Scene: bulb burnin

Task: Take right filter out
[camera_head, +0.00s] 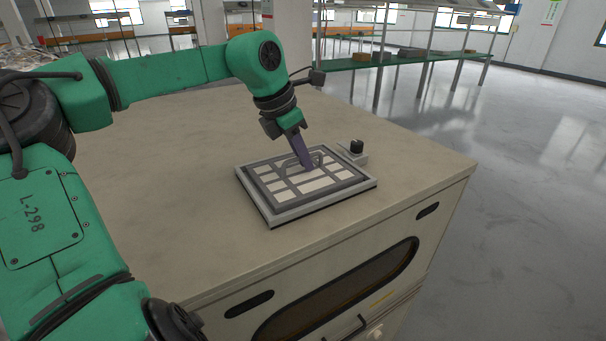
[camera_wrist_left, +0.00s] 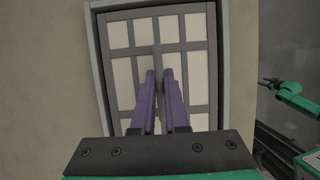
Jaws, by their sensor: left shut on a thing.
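A filter (camera_head: 328,183) with a dark grid frame and pale panels lies in a light grey rectangular frame (camera_head: 271,216) set on the bench top. A curved handle (camera_head: 318,153) rises from the filter's middle. My left gripper (camera_head: 308,166) reaches down from above with its purple fingers at that handle, and is shut on it.
A small fitting with a black knob (camera_head: 356,147) stands just behind the frame's right corner. The beige bench top (camera_head: 180,200) is bare to the left. The bench ends at a front edge and right corner. Shelves (camera_head: 420,58) stand far behind.

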